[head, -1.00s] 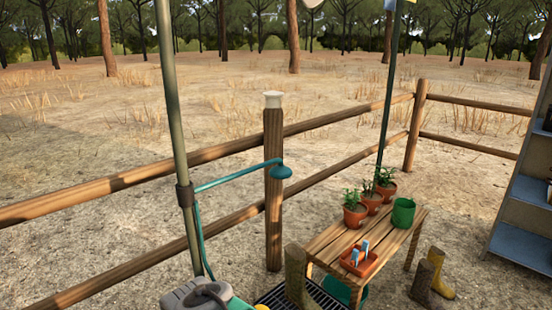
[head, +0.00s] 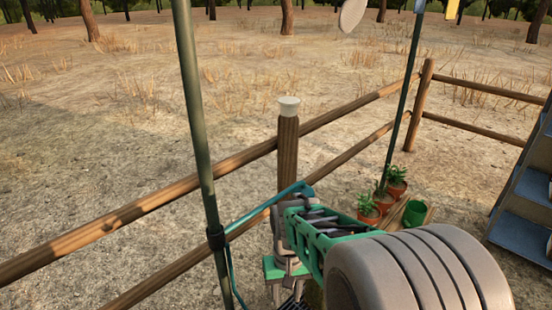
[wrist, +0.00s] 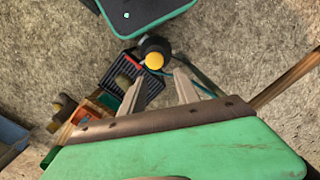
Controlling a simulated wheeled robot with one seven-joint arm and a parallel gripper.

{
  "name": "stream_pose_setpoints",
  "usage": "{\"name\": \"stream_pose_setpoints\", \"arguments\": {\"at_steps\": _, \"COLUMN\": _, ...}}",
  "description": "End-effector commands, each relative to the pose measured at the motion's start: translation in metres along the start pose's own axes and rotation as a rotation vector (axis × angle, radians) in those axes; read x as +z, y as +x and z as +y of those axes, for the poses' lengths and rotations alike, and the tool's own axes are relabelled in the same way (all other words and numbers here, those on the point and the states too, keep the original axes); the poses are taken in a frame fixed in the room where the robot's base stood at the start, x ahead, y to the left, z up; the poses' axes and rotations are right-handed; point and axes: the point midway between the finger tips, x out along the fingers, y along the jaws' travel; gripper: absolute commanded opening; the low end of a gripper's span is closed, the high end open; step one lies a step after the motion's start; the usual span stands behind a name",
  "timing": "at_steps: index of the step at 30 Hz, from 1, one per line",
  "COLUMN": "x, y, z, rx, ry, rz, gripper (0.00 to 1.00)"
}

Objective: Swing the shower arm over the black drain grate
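The teal shower arm (head: 252,213) reaches rightward from a dark green pole (head: 201,150) in the head view. Its outer end and shower head are mostly hidden behind my arm. My gripper (head: 288,291) hangs downward in front of the shower arm, near the black drain grate (head: 291,305), which is mostly covered in that view. In the wrist view the black drain grate (wrist: 112,72) lies on the ground beyond my open fingers (wrist: 159,80).
A wooden fence (head: 150,205) with a white-capped post (head: 288,150) runs behind the shower arm. Potted plants (head: 368,207) and a green pot (head: 415,213) stand on a wooden bench to the right. Blue shelves (head: 515,222) stand at the right edge. Bare ground lies left.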

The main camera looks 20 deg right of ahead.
Motion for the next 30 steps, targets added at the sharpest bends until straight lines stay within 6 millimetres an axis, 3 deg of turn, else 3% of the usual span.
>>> {"name": "stream_pose_setpoints", "arguments": {"at_steps": 1, "x": -0.018, "y": -0.046, "z": 0.006, "rx": -0.008, "ry": 0.039, "rz": -0.018, "gripper": 0.38}}
{"name": "stream_pose_setpoints", "arguments": {"at_steps": 5, "x": -0.089, "y": -0.096, "z": 0.021, "rx": -0.039, "ry": 0.166, "rz": -0.004, "gripper": 0.38}}
{"name": "stream_pose_setpoints", "arguments": {"at_steps": 9, "x": -0.182, "y": -0.143, "z": 0.030, "rx": -0.088, "ry": 0.389, "rz": 0.086, "gripper": 0.38}}
{"name": "stream_pose_setpoints", "arguments": {"at_steps": 12, "x": -0.227, "y": -0.175, "z": 0.029, "rx": -0.134, "ry": 0.610, "rz": 0.149, "gripper": 0.38}}
{"name": "stream_pose_setpoints", "arguments": {"at_steps": 15, "x": -0.241, "y": -0.192, "z": 0.026, "rx": -0.167, "ry": 0.791, "rz": 0.166, "gripper": 0.38}}
{"name": "stream_pose_setpoints", "arguments": {"at_steps": 20, "x": -0.243, "y": -0.195, "z": 0.023, "rx": -0.186, "ry": 0.946, "rz": 0.156, "gripper": 0.38}}
{"name": "stream_pose_setpoints", "arguments": {"at_steps": 23, "x": -0.245, "y": -0.185, "z": 0.022, "rx": -0.186, "ry": 0.960, "rz": 0.152, "gripper": 0.38}}
{"name": "stream_pose_setpoints", "arguments": {"at_steps": 30, "x": -0.255, "y": -0.141, "z": 0.018, "rx": -0.185, "ry": 0.958, "rz": 0.153, "gripper": 0.38}}
